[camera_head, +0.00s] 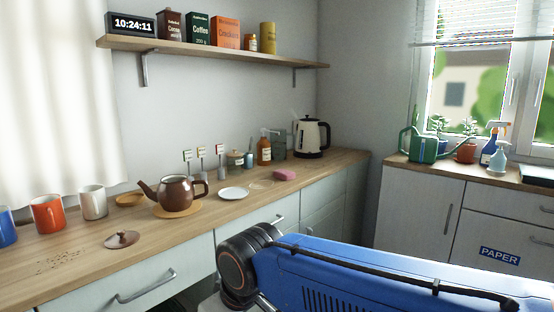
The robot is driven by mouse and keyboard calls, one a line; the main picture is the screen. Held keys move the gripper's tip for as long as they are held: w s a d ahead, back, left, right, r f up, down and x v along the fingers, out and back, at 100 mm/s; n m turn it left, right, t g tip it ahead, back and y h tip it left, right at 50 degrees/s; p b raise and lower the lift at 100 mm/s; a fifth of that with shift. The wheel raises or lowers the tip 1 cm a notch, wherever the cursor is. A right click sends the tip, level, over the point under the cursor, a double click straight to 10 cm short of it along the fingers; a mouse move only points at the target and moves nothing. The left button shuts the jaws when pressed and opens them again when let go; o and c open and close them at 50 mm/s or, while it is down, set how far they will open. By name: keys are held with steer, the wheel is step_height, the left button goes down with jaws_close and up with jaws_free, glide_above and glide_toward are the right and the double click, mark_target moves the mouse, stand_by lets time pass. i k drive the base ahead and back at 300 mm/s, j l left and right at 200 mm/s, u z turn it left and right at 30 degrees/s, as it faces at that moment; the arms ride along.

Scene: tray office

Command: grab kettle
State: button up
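A cream kettle (309,136) with a dark base and dark handle stands upright at the far right end of the wooden counter, near the corner. Its handle faces right. A brown teapot (180,190) stands on a round wooden mat nearer on the same counter, with its spout to the left. My blue arm crosses the lower right of the view, well in front of the counter. My gripper is outside the frame.
A shelf (220,51) hangs above. A green watering can (423,146) stands by the window.

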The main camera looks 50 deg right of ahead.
mark_target(308, 138)
steer(key=z, duration=1.6)
